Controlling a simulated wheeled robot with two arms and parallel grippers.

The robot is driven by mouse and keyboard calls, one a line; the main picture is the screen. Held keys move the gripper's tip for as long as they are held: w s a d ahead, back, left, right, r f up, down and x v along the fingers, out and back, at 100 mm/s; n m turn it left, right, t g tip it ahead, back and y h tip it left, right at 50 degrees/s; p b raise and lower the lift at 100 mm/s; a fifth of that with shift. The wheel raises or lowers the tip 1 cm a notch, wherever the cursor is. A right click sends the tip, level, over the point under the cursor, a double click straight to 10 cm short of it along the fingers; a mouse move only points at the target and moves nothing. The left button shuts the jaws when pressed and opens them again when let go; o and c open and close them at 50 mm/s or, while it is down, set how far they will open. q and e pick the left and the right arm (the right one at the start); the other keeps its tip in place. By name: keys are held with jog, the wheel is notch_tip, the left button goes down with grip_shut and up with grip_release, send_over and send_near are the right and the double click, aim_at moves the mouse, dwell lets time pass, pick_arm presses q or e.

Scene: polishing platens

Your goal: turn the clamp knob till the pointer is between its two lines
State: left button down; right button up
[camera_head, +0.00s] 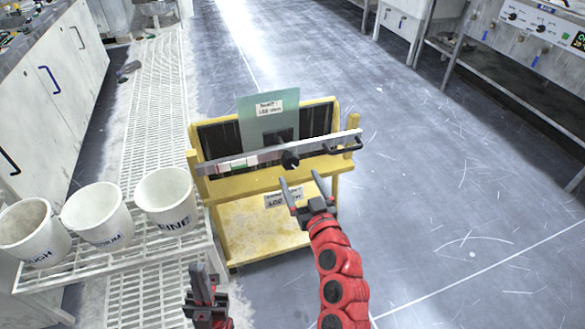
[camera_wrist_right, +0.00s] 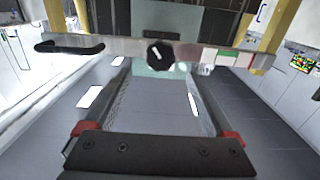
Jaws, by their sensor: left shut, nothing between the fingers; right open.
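The clamp knob (camera_head: 290,159) is black and sits on the front of a grey clamp bar (camera_head: 205,170) across the yellow rack. In the right wrist view the knob (camera_wrist_right: 160,54) carries a short white mark, tilted toward the upper left. Coloured patches (camera_wrist_right: 216,57), red, white and green, lie along the bar to its right there. I cannot make out the pointer or its two lines. My right gripper (camera_head: 301,178) is open and empty, just in front of and below the knob, apart from it. My left gripper (camera_head: 205,270) is shut and empty, low at the left.
A black handle (camera_head: 343,146) sticks out from the bar's right part. A green labelled plate (camera_head: 268,122) stands behind the bar in the yellow rack (camera_head: 262,222). Several white buckets (camera_head: 165,195) stand on a white grated shelf (camera_head: 150,255) at left. The floor at right is clear.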

aim_at(293, 163)
jog(key=x, duration=0.6)
jog(key=shift+w+a+b, duration=0.1)
jog(key=shift+w+b, duration=0.2)
jog(key=shift+b, duration=0.05)
jog(key=c, duration=1.4)
jog(key=shift+o, duration=0.2)
jog(key=shift+m, duration=0.3)
jog(key=m+p, duration=0.1)
jog(key=m, duration=0.3)
jog(key=shift+r+m, duration=0.1)
jog(key=shift+m, duration=0.2)
jog(key=m+p, duration=0.1)
jog(key=m, duration=0.4)
jog(key=shift+f+m, duration=0.2)
jog(key=shift+m, duration=0.1)
